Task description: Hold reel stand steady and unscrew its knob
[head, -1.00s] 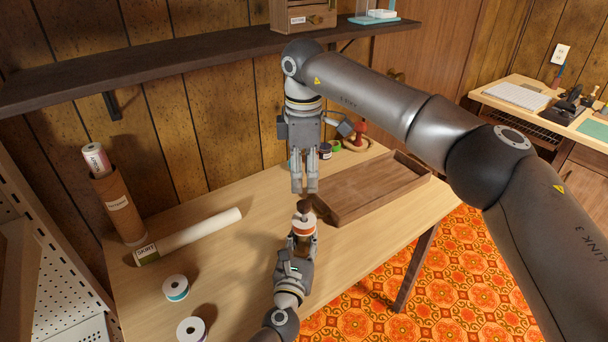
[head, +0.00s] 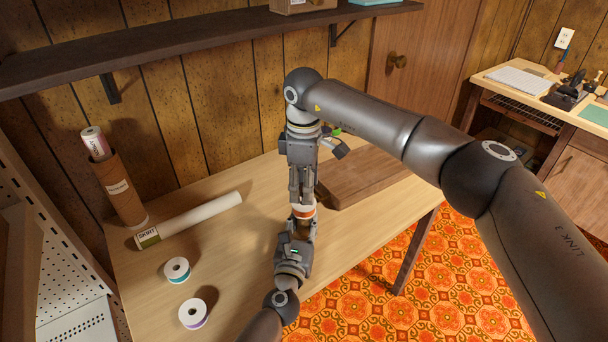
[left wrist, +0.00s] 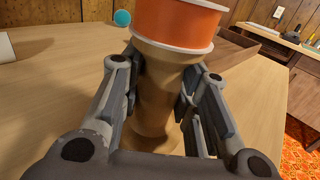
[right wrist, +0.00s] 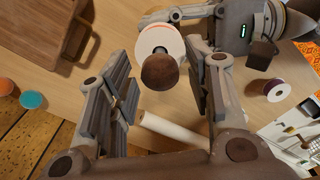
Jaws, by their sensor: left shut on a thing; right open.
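The reel stand (left wrist: 160,95) is a tan wooden post, upright on the table, with an orange-and-white reel (left wrist: 178,25) on it. The reel also shows in the head view (head: 303,212). My left gripper (head: 297,232) is shut on the post below the reel, one finger on each side in the left wrist view. The stand's dark brown round knob (right wrist: 159,72) tops the reel in the right wrist view. My right gripper (right wrist: 160,82) is open above the stand, its fingers on either side of the knob, with visible gaps. In the head view, its fingers hide the knob.
A wooden tray (head: 365,180) lies just right of the stand. A rolled SKIRT pattern (head: 195,218), teal spool (head: 177,269) and purple spool (head: 193,313) lie to the left. A cardboard tube (head: 120,190) stands at the back left. A dark shelf (head: 200,50) hangs behind.

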